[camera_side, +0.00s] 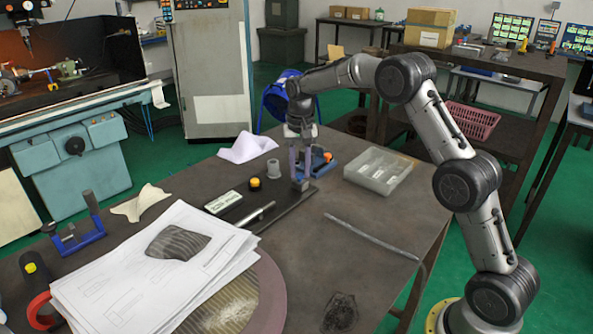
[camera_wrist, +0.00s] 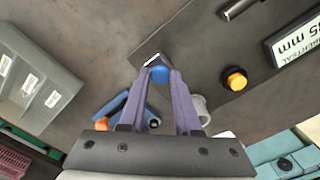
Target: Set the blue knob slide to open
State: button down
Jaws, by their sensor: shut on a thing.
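The blue knob (camera_wrist: 158,76) is between my purple fingertips in the wrist view. The knob sits over a small metal block (camera_wrist: 150,61) near one end of a dark base plate (camera_wrist: 204,50). In the side view the dark plate (camera_side: 285,197) runs from under my gripper toward the front left. I cannot read an open or closed mark for the slide.
An orange-yellow button (camera_wrist: 236,79) and a white "35 mm" label (camera_wrist: 293,45) are on the plate. A blue tool with an orange knob (camera_side: 327,156) and a grey cup (camera_side: 273,168) stand close by. A clear tray (camera_side: 379,172) is to the right. Papers (camera_side: 160,270) cover the front left.

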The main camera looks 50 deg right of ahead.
aim_at(301, 174)
jog(key=c, duration=0.8)
grip_release()
jog(key=shift+d+r, duration=0.1)
jog(key=shift+d, duration=0.25)
jog(key=shift+o, duration=0.8)
jog(key=shift+a, duration=0.1)
notch_tip(301, 174, up, 14)
